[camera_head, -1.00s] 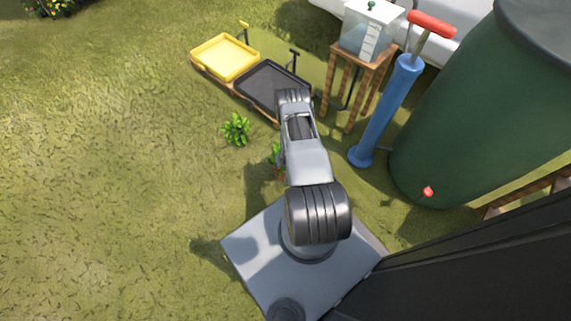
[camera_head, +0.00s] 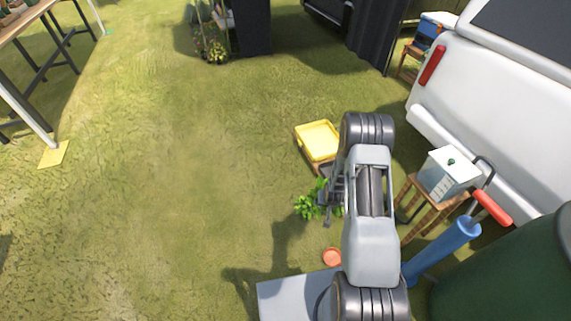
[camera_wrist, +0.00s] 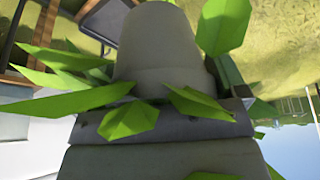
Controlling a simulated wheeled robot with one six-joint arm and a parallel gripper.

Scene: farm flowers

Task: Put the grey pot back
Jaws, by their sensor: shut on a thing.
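The grey pot (camera_wrist: 160,45) fills the upper middle of the wrist view, with its base towards the top and green leaves (camera_wrist: 220,25) around it. My gripper (camera_wrist: 165,122) is shut on this pot. In the head view my gripper (camera_head: 328,205) hangs beside the arm, and the pot is not clearly seen there. Green leaves (camera_head: 307,204) show to its left, with a few more on its right; I cannot tell which belong to the held plant. A round terracotta saucer (camera_head: 332,257) lies on the grass nearer my base, apparently empty.
A yellow tray (camera_head: 318,140) lies beyond my gripper, its surroundings partly hidden by my arm. A wooden stand with a white box (camera_head: 447,175), a blue pump (camera_head: 443,252), a green tank (camera_head: 510,272) and a white vehicle (camera_head: 490,95) crowd the right. Open grass (camera_head: 180,190) lies left.

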